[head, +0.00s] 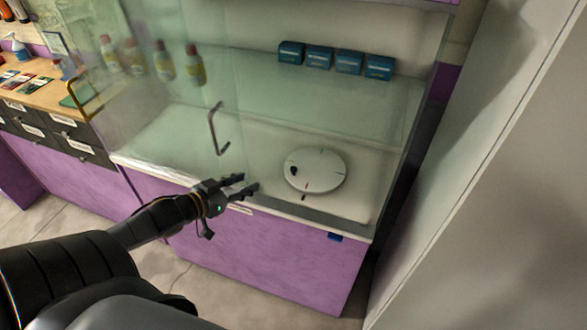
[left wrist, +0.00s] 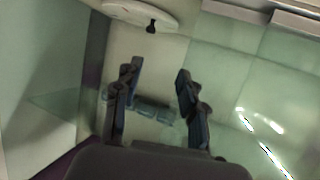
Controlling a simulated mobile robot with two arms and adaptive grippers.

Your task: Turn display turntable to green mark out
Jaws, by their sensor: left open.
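The display turntable (head: 315,171) is a round white disc on the pale floor of the display case. A small black knob (head: 293,170) stands near its left edge. My right gripper is not in view.
A glass pane with a metal handle (head: 215,128) stands at the case's left part. Several blue boxes (head: 348,62) sit on a shelf behind the turntable. Bottles (head: 194,66) stand at the left. A tall grey panel (head: 500,190) closes off the right side.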

